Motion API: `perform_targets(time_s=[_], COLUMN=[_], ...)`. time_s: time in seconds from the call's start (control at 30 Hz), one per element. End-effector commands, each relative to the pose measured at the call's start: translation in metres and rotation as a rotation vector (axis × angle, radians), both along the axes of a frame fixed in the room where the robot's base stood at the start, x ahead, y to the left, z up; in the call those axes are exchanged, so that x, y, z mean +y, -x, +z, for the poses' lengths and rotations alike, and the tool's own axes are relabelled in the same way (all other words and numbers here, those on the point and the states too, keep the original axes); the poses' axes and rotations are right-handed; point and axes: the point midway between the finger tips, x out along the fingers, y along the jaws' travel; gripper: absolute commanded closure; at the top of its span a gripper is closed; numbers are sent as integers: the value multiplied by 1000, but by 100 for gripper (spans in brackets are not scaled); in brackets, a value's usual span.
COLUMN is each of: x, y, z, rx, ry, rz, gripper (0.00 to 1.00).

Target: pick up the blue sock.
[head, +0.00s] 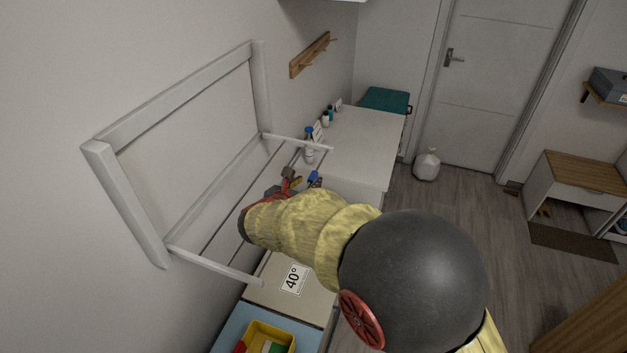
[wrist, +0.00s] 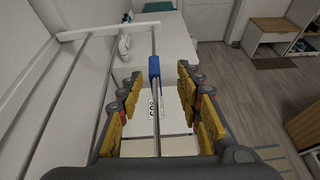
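The blue sock (wrist: 154,70) hangs over a thin metal rod of the white wall-mounted drying rack (head: 125,190). In the wrist view my gripper (wrist: 159,76) is open, with one yellow finger on each side of the rod. The sock appears between the fingertips and a little beyond them. No contact with the sock is visible. My arm hides part of the rack in the head view.
A white cabinet top (head: 362,145) lies beyond the rack, with a blue-capped bottle (head: 309,147) near the wall. The rack's parallel rods run close to my fingers. Open floor (head: 460,210) lies right.

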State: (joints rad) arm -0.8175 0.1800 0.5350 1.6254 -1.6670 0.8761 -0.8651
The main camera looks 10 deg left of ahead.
Motion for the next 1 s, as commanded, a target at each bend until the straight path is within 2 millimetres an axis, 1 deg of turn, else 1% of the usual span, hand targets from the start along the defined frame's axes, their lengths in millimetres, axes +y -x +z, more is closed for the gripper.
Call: perform_targets(time_s=[0.03, 0.13, 0.3, 0.47, 0.63, 0.73, 0.83, 1.0], x=[8, 13, 10, 6, 0, -1, -1, -1], y=[0, -7, -23, -34, -56, -68, -72, -72], z=[-3, -7, -13, -17, -25, -30, -31, -31], rx=[-2, -7, -7, -5, -5, -5, -6, -7], ry=[19, 34, 33, 32, 33, 31, 30, 30], rz=[22, 39, 36, 35, 33, 34, 34, 35], gripper=[64, 64, 64, 64, 64, 64, 64, 64])
